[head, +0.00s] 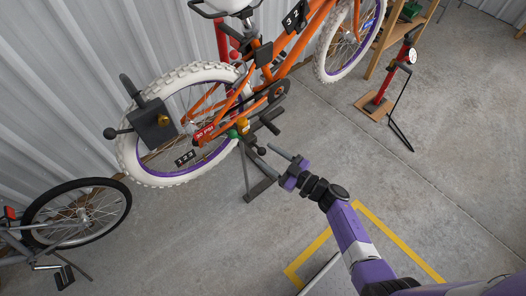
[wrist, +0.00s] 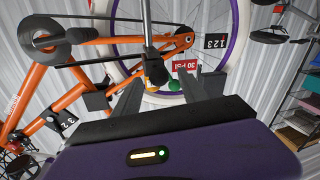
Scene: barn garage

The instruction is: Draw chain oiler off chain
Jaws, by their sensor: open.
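The orange bike (head: 235,108) hangs on a stand, and its chain (wrist: 95,62) runs along the lower frame. A small amber and dark piece that looks like the chain oiler (wrist: 156,74) is at the chain; it also shows in the head view (head: 243,126). A green round piece (wrist: 173,85) sits beside it. My gripper (head: 272,158) is open and empty, pointing at the chain area. In the wrist view my gripper's fingers (wrist: 158,92) stand on either side of the amber piece, apart from it. The oiler's contact with the chain is too small to tell.
The white-tyred rear wheel (head: 182,180) and a dark box (head: 153,122) are close by. A red tag (wrist: 186,65) hangs near the oiler. A grey bike (head: 70,215) stands at left and a red pump (head: 385,85) at right. The floor between is clear.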

